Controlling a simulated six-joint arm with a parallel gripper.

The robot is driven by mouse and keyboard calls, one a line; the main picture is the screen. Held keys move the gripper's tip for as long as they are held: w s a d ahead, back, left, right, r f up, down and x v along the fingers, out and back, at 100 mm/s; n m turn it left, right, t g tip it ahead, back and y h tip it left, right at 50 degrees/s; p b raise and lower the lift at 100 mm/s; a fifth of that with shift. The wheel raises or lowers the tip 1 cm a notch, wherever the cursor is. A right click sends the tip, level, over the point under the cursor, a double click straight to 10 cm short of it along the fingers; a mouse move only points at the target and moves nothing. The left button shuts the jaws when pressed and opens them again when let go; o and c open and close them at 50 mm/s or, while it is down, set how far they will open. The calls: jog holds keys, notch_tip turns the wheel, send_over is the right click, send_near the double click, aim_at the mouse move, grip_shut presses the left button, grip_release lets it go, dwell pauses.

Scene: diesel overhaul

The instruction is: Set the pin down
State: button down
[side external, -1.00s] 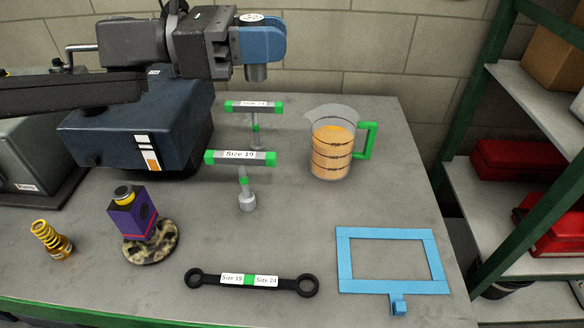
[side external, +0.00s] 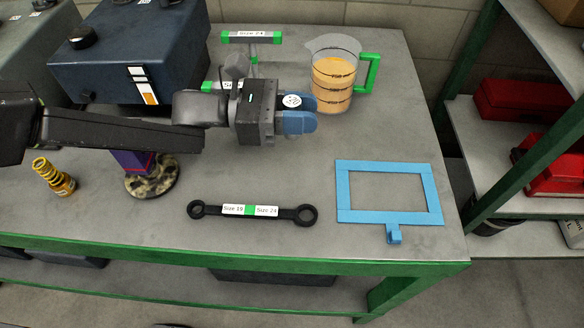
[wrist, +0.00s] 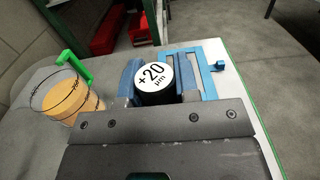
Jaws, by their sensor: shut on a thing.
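My gripper (side external: 301,115) has blue jaws and is shut on the pin. In the wrist view the pin (wrist: 155,76) is a dark cylinder with a white end face marked "+20 µm", held between the two blue jaws. In the side view only the pin's white end (side external: 291,101) shows clearly; the jaws hide its lower part. My gripper is above the grey workbench (side external: 300,175), left of and behind the blue rectangular frame (side external: 385,167), and in front of the measuring jug. I cannot tell how high the pin is above the bench.
A jug of orange liquid (side external: 333,82) stands just behind my gripper. A black double-ended wrench (side external: 285,212) lies in front. T-handled tools (side external: 252,38) stand behind. A purple part on a speckled base (side external: 152,182) and a yellow spring part (side external: 54,177) are left. Bare bench surrounds the wrench.

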notch_tip(320, 180, down, 12)
jog(key=shift+r, duration=0.2)
dwell(0.4)
jog(key=shift+f, duration=0.1)
jog(key=c, duration=0.9)
grip_release()
jog(key=shift+f, duration=0.1)
jog(key=shift+o, duration=0.2)
jog(key=a, duration=0.2)
jog(key=shift+a, duration=0.4)
jog(key=shift+r, duration=3.65)
